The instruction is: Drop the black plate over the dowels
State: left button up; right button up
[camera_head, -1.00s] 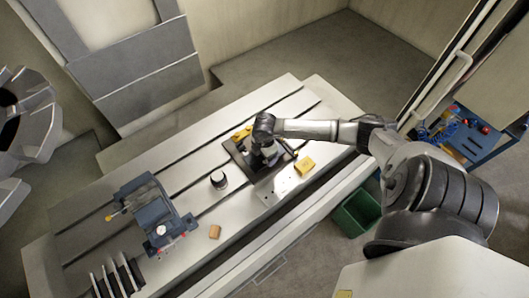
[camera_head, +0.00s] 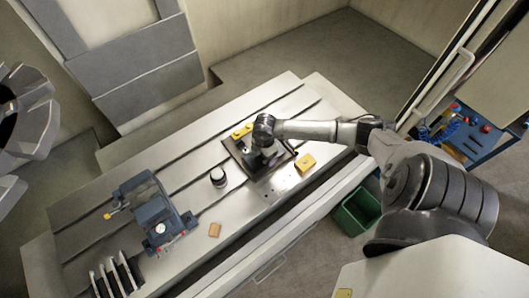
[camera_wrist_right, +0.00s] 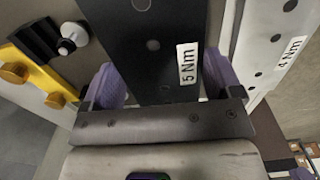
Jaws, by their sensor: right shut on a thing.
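In the head view my right gripper (camera_head: 264,158) points down over the right part of the machine table. In the wrist view its purple fingers (camera_wrist_right: 165,85) are shut on the black plate (camera_wrist_right: 140,55), labelled "5 Nm". The black plate (camera_head: 236,150) also shows in the head view, partly behind the gripper. A silver plate (camera_wrist_right: 285,45) labelled "4 Nm", with a row of holes, lies to the right of the black plate in the wrist view. I cannot make out the dowels, nor whether the black plate touches what is below it.
A yellow piece with knobs (camera_head: 241,131) is close behind the plate. A yellow block (camera_head: 305,163) lies to its right.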

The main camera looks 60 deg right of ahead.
jog(key=shift+f, duration=0.25)
jog(key=shift+f, duration=0.15)
dwell(0.3)
jog(key=o, duration=1)
